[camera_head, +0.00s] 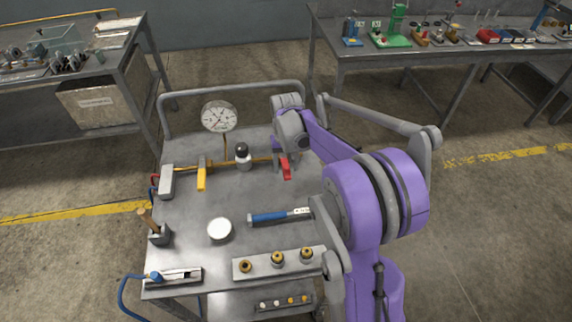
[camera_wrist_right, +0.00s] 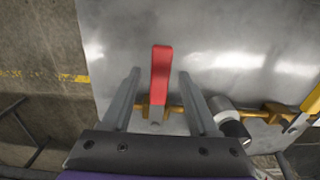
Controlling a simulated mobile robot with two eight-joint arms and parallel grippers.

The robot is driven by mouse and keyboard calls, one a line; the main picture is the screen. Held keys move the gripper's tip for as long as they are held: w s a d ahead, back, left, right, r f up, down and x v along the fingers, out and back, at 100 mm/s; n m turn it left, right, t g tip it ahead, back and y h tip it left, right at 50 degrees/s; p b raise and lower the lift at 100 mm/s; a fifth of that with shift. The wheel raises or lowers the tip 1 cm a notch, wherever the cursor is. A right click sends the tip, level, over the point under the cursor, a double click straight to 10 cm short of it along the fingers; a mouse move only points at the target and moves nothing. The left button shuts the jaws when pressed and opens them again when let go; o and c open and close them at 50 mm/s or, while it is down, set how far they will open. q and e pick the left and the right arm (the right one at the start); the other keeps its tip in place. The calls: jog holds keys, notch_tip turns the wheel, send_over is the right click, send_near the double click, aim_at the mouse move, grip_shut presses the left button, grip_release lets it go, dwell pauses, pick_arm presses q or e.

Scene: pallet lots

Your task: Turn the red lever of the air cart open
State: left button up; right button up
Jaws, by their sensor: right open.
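The air cart (camera_head: 188,245) is a grey metal cart with a pipe along its back part. Its red lever (camera_head: 286,169) sits at the right end of the pipe, partly behind my right gripper. In the right wrist view the red lever (camera_wrist_right: 161,72) shows between the two grey fingers of my right gripper (camera_wrist_right: 159,74), with a gap on each side. The right gripper is open and empty. A yellow lever (camera_head: 201,175) sits further left on the pipe. My left gripper is not in view.
A round gauge (camera_head: 219,116) stands up behind the pipe, and a black-capped fitting (camera_head: 243,154) sits left of the red lever. A blue-handled tool (camera_head: 270,216), a white round dish (camera_head: 220,229) and a block with brass fittings (camera_head: 278,262) lie in front.

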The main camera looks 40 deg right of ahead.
grip_shut()
dwell(1.4)
